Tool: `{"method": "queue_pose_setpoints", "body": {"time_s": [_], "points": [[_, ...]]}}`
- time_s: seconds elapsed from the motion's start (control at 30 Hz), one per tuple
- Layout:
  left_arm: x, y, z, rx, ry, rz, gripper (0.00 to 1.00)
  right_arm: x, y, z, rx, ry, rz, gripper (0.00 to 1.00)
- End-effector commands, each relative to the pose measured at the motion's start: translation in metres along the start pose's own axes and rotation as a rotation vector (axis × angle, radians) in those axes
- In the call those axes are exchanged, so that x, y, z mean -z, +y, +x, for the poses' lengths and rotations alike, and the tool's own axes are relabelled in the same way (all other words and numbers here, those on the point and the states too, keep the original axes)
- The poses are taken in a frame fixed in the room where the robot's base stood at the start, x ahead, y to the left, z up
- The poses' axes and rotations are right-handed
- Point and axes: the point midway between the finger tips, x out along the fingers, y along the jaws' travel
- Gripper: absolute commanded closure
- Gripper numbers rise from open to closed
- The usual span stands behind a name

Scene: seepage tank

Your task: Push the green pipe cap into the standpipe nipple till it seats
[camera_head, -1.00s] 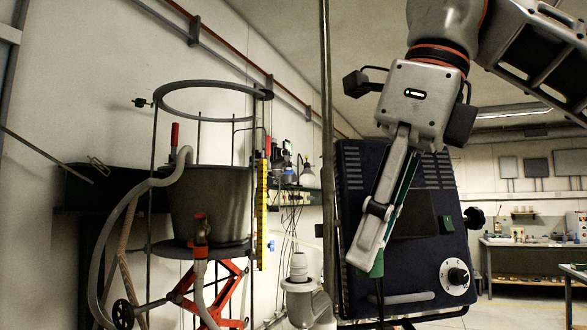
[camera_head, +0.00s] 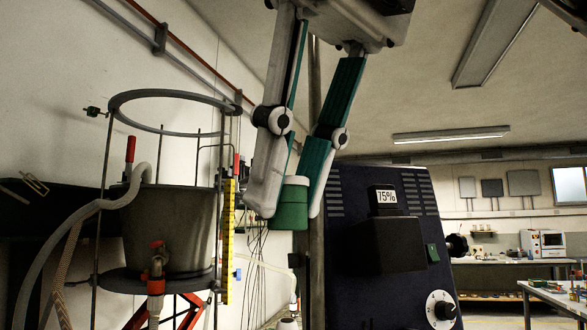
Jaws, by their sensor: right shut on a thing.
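The green pipe cap (camera_head: 290,212) is between the fingertips of my right gripper (camera_head: 287,192), in the middle of the camera_head view. Its lower part is green and a pale top shows between the fingers. The gripper comes down from above, its two long fingers shut on the cap's sides. A pale piece that looks like the top of the standpipe nipple (camera_head: 288,323) just shows at the bottom edge, below the cap and apart from it. The rest of it is out of frame. My left gripper is not in view.
A grey tank (camera_head: 168,232) with a ring above it, hose and yellow scale (camera_head: 228,245) stands at left. A dark cabinet (camera_head: 385,285) with a 75% display and dial stands right of the cap. A thin vertical pole passes behind the gripper.

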Motion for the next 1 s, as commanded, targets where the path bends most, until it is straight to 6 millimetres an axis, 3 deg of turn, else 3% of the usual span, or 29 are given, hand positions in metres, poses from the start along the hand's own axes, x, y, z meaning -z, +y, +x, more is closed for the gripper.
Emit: {"method": "queue_pose_setpoints", "body": {"time_s": [0.5,1.0], "points": [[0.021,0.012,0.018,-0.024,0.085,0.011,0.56,0.018,-0.001,0.043,-0.003,0.002,-0.005,1.0],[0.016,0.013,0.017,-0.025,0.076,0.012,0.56,0.02,0.0,0.046,-0.003,0.002,-0.004,1.0]]}}
